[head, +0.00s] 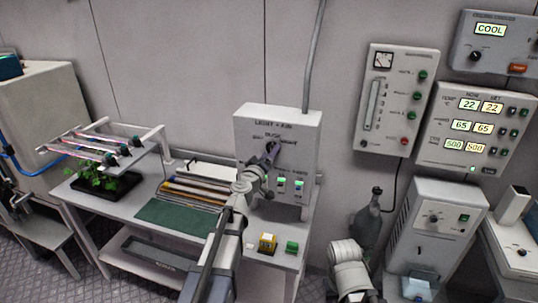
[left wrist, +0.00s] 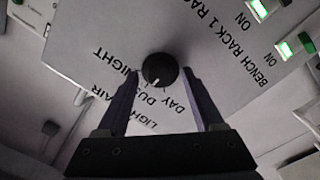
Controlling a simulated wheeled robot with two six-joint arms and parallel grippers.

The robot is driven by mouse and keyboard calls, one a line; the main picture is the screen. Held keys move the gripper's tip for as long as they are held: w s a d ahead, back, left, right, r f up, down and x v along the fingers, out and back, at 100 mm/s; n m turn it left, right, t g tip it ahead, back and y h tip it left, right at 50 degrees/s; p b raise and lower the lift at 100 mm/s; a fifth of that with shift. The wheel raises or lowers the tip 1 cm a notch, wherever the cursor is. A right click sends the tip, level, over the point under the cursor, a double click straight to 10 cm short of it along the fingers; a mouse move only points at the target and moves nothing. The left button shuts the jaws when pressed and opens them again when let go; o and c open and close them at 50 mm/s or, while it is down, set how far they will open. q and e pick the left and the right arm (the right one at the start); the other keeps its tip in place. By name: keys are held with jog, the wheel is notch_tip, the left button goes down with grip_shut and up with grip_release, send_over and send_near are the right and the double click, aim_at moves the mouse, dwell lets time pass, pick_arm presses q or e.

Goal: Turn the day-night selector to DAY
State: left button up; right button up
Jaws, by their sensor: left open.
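The day-night selector is a round black knob (left wrist: 160,70) on the front of a white control box (head: 292,124) marked LIGHT + AIR. In the left wrist view the lettering appears turned, with NIGHT to the left, DUSK below and DAY to the lower right. The knob's pale pointer mark points down, roughly toward DUSK. My left gripper (left wrist: 162,74) is open, with its fingertips on either side of the knob. Small gaps seem to show; contact is unclear. In the head view my left gripper (head: 270,154) hides much of the knob.
Lit green switches (head: 298,185) sit low on the same box. A yellow device (head: 267,243) and a green button box (head: 292,247) stand on the bench below. Left are a green mat (head: 172,217) and a plant tray (head: 98,190). Wall panels (head: 484,127) hang right.

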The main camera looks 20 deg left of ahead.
pick_arm(q)
jog(key=shift+c, duration=0.4)
grip_shut()
jog(key=n+b, duration=0.1)
jog(key=n, duration=0.9)
dwell(0.4)
dwell(0.5)
jog(key=shift+o, duration=0.4)
grip_release()
